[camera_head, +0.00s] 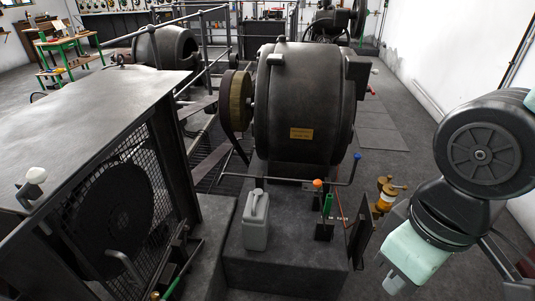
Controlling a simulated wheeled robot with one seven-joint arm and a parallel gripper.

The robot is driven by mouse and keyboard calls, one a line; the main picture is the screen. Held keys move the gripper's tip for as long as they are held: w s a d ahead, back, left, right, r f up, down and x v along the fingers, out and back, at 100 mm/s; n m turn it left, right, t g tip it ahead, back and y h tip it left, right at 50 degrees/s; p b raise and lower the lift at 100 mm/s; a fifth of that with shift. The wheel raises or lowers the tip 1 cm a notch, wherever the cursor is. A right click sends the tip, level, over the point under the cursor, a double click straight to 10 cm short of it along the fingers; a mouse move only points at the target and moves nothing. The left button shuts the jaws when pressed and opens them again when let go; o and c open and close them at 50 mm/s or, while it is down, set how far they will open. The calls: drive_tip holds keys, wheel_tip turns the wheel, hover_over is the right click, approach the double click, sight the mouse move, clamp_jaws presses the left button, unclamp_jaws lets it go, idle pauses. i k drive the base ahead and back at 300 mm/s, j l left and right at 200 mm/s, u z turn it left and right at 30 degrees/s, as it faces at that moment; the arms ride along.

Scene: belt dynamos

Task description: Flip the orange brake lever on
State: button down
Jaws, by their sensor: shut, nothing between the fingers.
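The orange-knobbed lever (318,184) stands upright on the dark plinth in front of the large black dynamo (302,105). A green handle (328,204) is close beside it on the right and partly overlaps its base. My gripper (395,284) hangs at the lower right with its pale green body angled down and left. It is shut and empty, apart from the lever, to its right and nearer to me. The fingers are small and hard to make out.
A horizontal bar with a blue knob (357,157) runs behind the lever. A brass oiler (385,195) and a dark upright plate (363,232) stand between lever and gripper. A grey jerrycan (256,222) is left of the lever. A mesh-sided cabinet (95,105) fills the left.

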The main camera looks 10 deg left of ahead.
sight(317, 183)
drive_tip(key=i+j, duration=0.25)
drive_tip(key=i, duration=0.15)
drive_tip(key=i+j, duration=0.25)
drive_tip(key=i, duration=0.2)
drive_tip(key=i+j, duration=0.25)
drive_tip(key=i, duration=0.15)
drive_tip(key=l+z, duration=0.05)
